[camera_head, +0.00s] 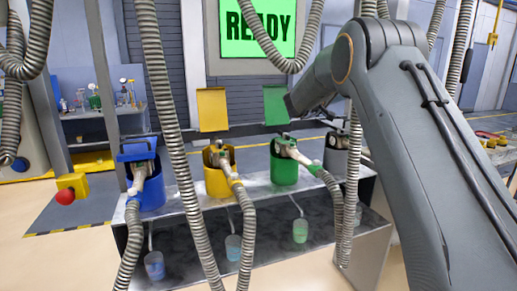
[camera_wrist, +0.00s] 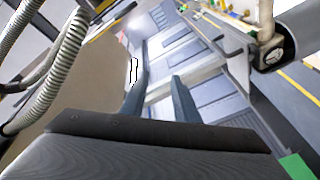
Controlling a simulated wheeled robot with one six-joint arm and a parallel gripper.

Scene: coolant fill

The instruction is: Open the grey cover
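The grey canister (camera_head: 335,158) stands at the right end of the row on the metal bench, partly hidden by a hose and my arm. A hose nozzle sits at its top. I cannot make out the grey cover in the head view; my arm blocks that area. In the wrist view a grey cylinder (camera_wrist: 305,35) with a nozzle (camera_wrist: 266,30) shows at the upper right, outside my fingers. My gripper (camera_wrist: 160,80) has its two fingers apart with nothing between them. In the head view my wrist is beside the raised green cover (camera_head: 275,104).
Blue (camera_head: 152,190), yellow (camera_head: 220,180) and green (camera_head: 284,168) canisters stand left of the grey one, each with a hose nozzle. The yellow cover (camera_head: 212,110) is raised. Ribbed hoses (camera_head: 172,140) hang in front. A screen (camera_head: 257,30) reads READY.

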